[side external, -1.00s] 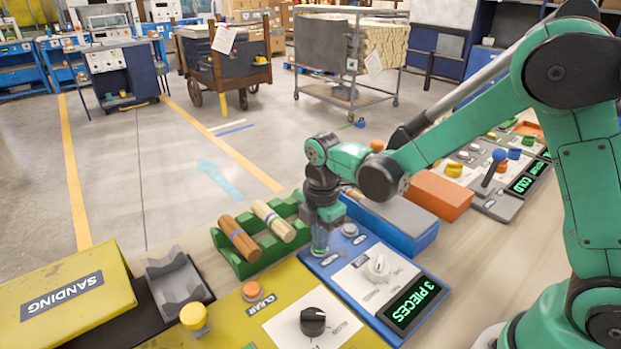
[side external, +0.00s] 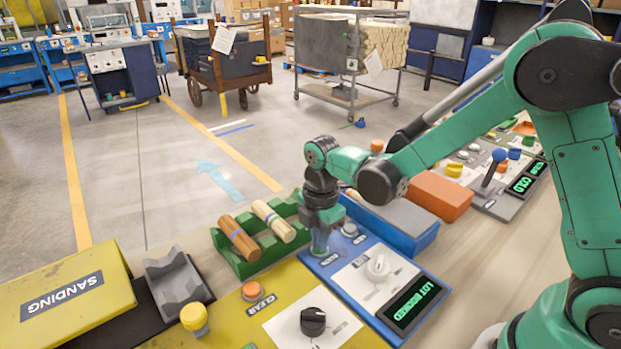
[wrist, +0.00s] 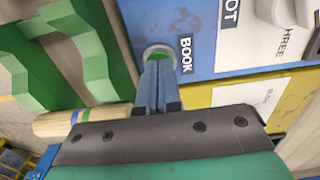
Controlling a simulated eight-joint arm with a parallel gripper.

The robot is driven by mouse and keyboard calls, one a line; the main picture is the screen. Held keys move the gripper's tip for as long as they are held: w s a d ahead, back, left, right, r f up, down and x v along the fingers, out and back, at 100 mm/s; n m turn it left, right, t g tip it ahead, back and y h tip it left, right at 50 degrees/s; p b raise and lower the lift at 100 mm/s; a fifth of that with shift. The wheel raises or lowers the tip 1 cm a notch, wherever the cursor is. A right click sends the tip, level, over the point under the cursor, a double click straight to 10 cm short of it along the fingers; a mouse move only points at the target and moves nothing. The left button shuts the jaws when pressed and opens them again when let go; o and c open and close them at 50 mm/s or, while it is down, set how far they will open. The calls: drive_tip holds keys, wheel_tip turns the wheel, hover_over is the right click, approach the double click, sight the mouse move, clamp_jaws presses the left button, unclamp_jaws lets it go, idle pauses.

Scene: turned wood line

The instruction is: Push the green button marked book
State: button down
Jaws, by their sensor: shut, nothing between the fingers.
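The green button (wrist: 157,52) sits in a pale round collar on the blue panel (wrist: 148,20). The word BOOK is printed beside it in the wrist view. My gripper (wrist: 158,68) is shut and empty, with its fingertips over the button and seemingly touching it; they cover part of it. In the side view my gripper (side external: 319,247) points straight down at the panel's far left corner and hides the button. The panel's display (side external: 411,303) shows green text that reads LOT BOOKED.
A grey button (side external: 349,230) and a white knob (side external: 378,267) are on the same panel. A green rack (side external: 245,267) with wooden spindles stands close on the left. A yellow panel (side external: 285,290) with an orange button (side external: 252,291) and black knob (side external: 313,321) lies in front.

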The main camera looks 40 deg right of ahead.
wheel_tip(320, 180, up, 13)
idle(0.3)
idle(0.5)
drive_tip(key=s+d+m+t, duration=0.2)
drive_tip(key=s+m+t, duration=0.1)
drive_tip(key=m, duration=0.6)
drive_tip(key=s+d+f+m+t, duration=0.1)
drive_tip(key=s+m+t, duration=0.3)
drive_tip(key=m, duration=0.5)
drive_tip(key=shift+s+d, duration=0.45)
drive_tip(key=shift+s, duration=0.1)
drive_tip(key=shift+f, duration=0.1)
